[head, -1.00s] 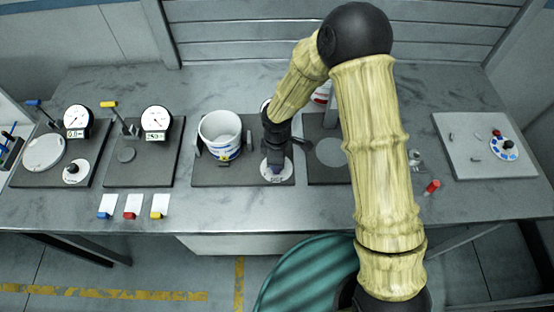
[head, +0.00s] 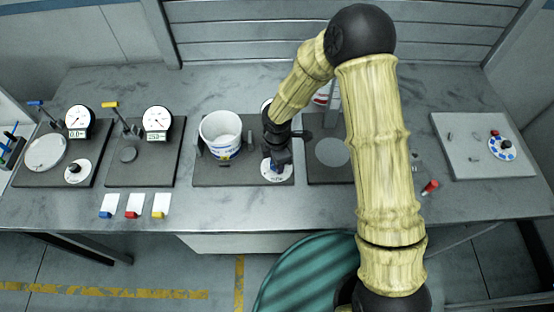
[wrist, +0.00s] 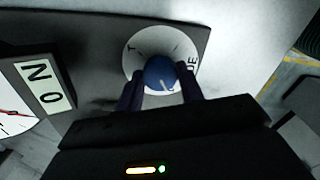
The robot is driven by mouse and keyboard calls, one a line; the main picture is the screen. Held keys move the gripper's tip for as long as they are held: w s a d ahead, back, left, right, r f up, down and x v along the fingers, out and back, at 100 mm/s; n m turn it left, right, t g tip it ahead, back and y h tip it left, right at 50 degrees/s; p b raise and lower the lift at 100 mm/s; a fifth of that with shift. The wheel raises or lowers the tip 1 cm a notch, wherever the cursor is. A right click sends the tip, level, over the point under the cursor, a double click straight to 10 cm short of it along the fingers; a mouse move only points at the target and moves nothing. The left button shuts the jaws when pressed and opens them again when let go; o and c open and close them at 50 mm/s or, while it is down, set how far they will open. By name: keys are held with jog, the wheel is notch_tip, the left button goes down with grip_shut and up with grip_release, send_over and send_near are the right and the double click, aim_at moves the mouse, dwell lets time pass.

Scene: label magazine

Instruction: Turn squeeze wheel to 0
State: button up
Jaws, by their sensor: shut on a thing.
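The squeeze wheel is a blue round knob (wrist: 159,72) with a white pointer line, at the middle of a white dial (wrist: 135,57). In the wrist view the pointer runs toward the lower right of the knob. Dark letters, a "T" and "DE", show on the dial; the rest is partly hidden. My gripper (wrist: 160,88) is shut on the knob, one finger on each side. In the head view my gripper (head: 279,161) points down onto the dial (head: 277,174), and it covers most of the knob.
A readout (wrist: 44,86) beside the dial shows "N" and "0", near a gauge face (wrist: 12,112) with a red needle. A white bucket (head: 221,134) stands left of my gripper.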

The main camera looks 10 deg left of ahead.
jog(key=o, duration=1)
jog(key=shift+r, duration=0.1)
notch_tip(320, 180, up, 17)
jog(key=shift+r+b, duration=0.1)
jog(key=shift+b, duration=0.55)
